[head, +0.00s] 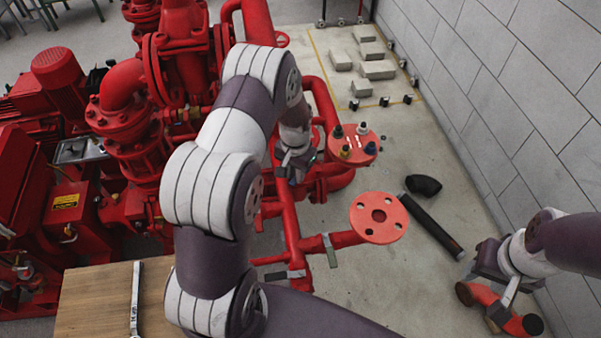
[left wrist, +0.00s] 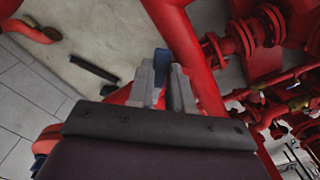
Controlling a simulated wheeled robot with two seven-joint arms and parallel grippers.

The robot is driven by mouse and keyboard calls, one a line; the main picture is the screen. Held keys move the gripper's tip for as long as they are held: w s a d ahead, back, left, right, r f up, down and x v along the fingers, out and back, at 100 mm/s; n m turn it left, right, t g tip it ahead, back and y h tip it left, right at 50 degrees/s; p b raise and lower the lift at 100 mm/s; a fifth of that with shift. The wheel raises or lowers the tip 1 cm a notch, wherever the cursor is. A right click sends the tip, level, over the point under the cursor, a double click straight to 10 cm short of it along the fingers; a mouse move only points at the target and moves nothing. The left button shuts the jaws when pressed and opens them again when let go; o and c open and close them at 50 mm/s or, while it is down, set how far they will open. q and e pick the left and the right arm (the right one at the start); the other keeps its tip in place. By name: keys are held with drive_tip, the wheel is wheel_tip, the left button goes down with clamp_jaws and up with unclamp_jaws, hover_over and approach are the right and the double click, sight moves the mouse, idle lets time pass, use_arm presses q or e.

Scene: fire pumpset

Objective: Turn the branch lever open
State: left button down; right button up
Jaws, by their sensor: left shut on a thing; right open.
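My left gripper (head: 294,172) is in the middle of the head view, beside the red pipework and left of a round red flange plate. The left wrist view shows its two grey fingers (left wrist: 162,88) closed around a narrow blue lever-like piece (left wrist: 160,63), whose end sticks out between them. In the head view the forearm and gripper hide this piece, so its angle to the pipe cannot be told. My right gripper (head: 503,296) is open at the lower right, above a red curved pipe (head: 510,318).
A red flange (head: 379,217) on a branch pipe and a flange plate with several small caps (head: 352,146) stand near the left gripper. A black tube (head: 430,226) lies on the floor. A wrench (head: 136,300) lies on a wooden table (head: 90,300). A grey wall (head: 500,90) bounds the right.

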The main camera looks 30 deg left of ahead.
use_arm(q)
drive_tip(key=a+m, duration=0.1)
drive_tip(key=m, duration=0.1)
drive_tip(key=a+m, duration=0.1)
drive_tip(key=m, duration=0.1)
drive_tip(key=shift+w+a+m, duration=0.2)
drive_tip(key=shift+w+m, duration=0.1)
drive_tip(key=shift+w, duration=0.1)
drive_tip(key=m, duration=0.1)
drive_tip(key=w+a+m, duration=0.1)
drive_tip(key=m, duration=0.1)
drive_tip(key=shift+a+f+m, duration=0.1)
drive_tip(key=shift+a+m, duration=0.1)
drive_tip(key=shift+m, duration=0.1)
drive_tip(key=shift+w+a+m, duration=0.15)
drive_tip(key=shift+a+m, duration=0.1)
drive_tip(key=shift+m, duration=0.45)
drive_tip(key=shift+f, duration=0.1)
